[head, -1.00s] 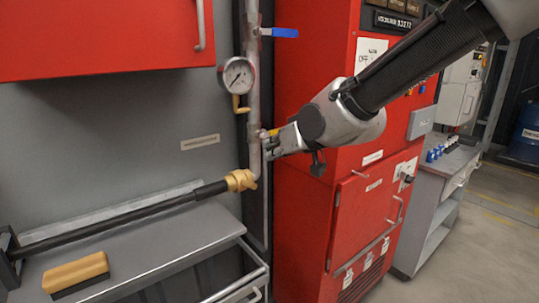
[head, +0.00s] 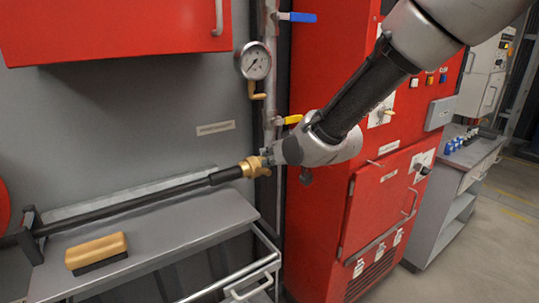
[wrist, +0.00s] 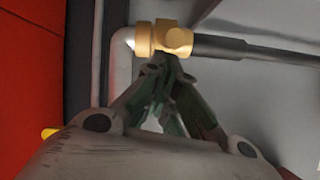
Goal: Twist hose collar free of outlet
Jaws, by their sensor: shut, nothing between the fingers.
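The brass hose collar (head: 253,167) sits at the lower end of the vertical grey outlet pipe (head: 270,100), with the black hose (head: 160,194) running from it to the left. In the wrist view the collar (wrist: 160,39) is at the top middle, and the hose (wrist: 250,50) leads off to the right. My gripper (head: 266,158) is at the collar in the head view, partly hidden. In the wrist view its fingers (wrist: 161,62) come together just below the collar, with nothing seen between them. I cannot tell whether they touch it.
A pressure gauge (head: 253,61), a yellow-handled valve (head: 290,119) and a blue lever (head: 298,17) are on the pipe above. A brush (head: 96,251) lies on the grey shelf (head: 190,232) below. A red cabinet (head: 325,215) stands close on the right.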

